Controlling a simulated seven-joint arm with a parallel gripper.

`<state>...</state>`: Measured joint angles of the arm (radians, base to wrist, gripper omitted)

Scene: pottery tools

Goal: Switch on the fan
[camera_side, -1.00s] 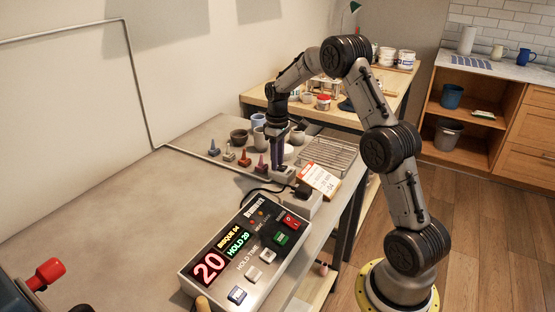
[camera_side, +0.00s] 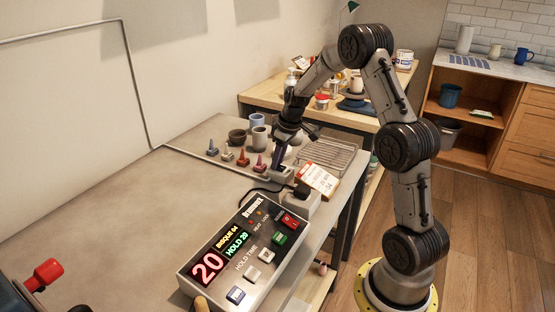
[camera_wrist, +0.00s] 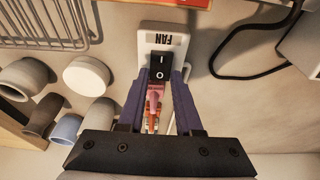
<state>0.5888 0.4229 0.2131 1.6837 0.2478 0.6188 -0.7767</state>
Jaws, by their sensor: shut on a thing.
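The fan switch is a small white box (camera_wrist: 175,28) labelled FAN in the wrist view, with a black rocker (camera_wrist: 160,66) marked I and O. In the side view the box (camera_side: 283,173) sits near the table's right edge, partly behind my gripper (camera_side: 276,165). The fingers come down tilted in the side view. I cannot tell which end of the rocker is pressed. No fan itself is in view.
A kiln controller (camera_side: 248,250) showing 20 stands in front. A black plug (camera_side: 302,190), a card (camera_side: 317,180) and a wire rack (camera_side: 328,157) are close by. Coloured cones (camera_side: 243,160) and cups (camera_side: 258,137) stand left and behind.

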